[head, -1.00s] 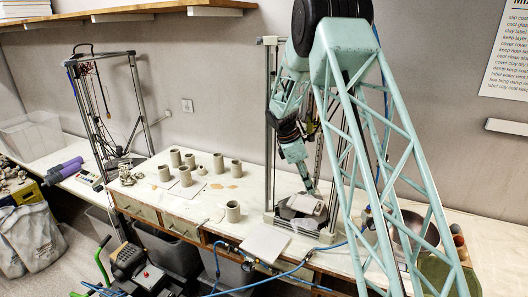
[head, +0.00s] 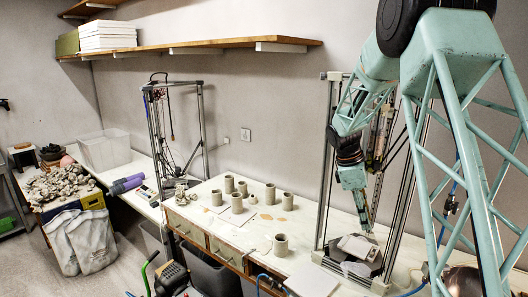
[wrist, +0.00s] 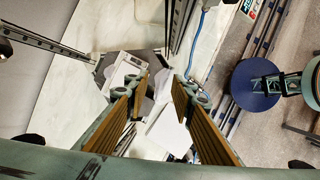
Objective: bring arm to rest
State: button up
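My gripper (head: 367,226) points down just above the bed of the near clay printer, inside its upright frame. In the wrist view my gripper (wrist: 162,92) has its two wood-coloured finger pads apart, with nothing seen between them. My pale green lattice arm fills the right of the head view. Beyond the fingers lie the dark printer bed (head: 350,266) and a light grey block (head: 358,247) on it. Whether the fingertips touch the block is not clear.
Metal uprights of the printer (head: 327,160) stand close around my gripper. Several grey clay cups (head: 280,245) stand on the white table to the left. A white square slab (head: 312,281) lies by the front edge. A wall shelf (head: 220,43) runs above.

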jog(key=s+a+r+m+t+y+b, duration=0.1)
jog(key=s+a+r+m+b, duration=0.15)
jog(key=s+r, duration=0.4)
jog(key=s+a+r+m+b, duration=0.2)
jog(key=s+a+r, duration=0.1)
jog(key=s, duration=0.7)
jog(key=s+a+r+m+t+y+b, duration=0.1)
jog(key=s+a+r+m+b, duration=0.15)
jog(key=s+r, duration=0.45)
jog(key=s+a+f+m+b, duration=0.2)
jog(key=s, duration=0.8)
jog(key=s+a+f+m+t+y+b, duration=0.1)
jog(key=s+a+f+m+b, duration=0.1)
jog(key=s, duration=0.8)
jog(key=s+a+f+m+t+y+b, duration=0.1)
jog(key=s+a+f+m+b, duration=0.2)
jog(key=s, duration=0.7)
jog(key=shift+f, duration=0.45)
jog(key=shift+d, duration=0.1)
dwell(0.9)
